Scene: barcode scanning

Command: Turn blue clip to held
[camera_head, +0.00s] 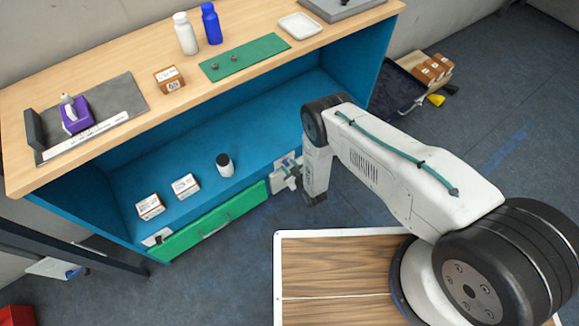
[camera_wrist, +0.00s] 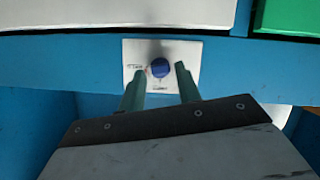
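The blue clip (camera_wrist: 160,67) is a small round knob on a white plate (camera_wrist: 135,55) with small dark print, fixed to the blue front of the shelf unit. My gripper (camera_wrist: 160,72) is open, its two greenish fingers pointing at the plate, one on each side of the clip. I see gaps beside the clip; whether a finger touches it I cannot tell. In the head view my gripper (camera_head: 289,176) is at the right end of the green drawer front, by the white plate (camera_head: 280,162); the clip itself cannot be made out there.
A green drawer front (camera_head: 210,222) lies left of the gripper. The wooden top (camera_head: 130,65) carries bottles, a green mat (camera_head: 245,57) and a purple item (camera_head: 76,115).

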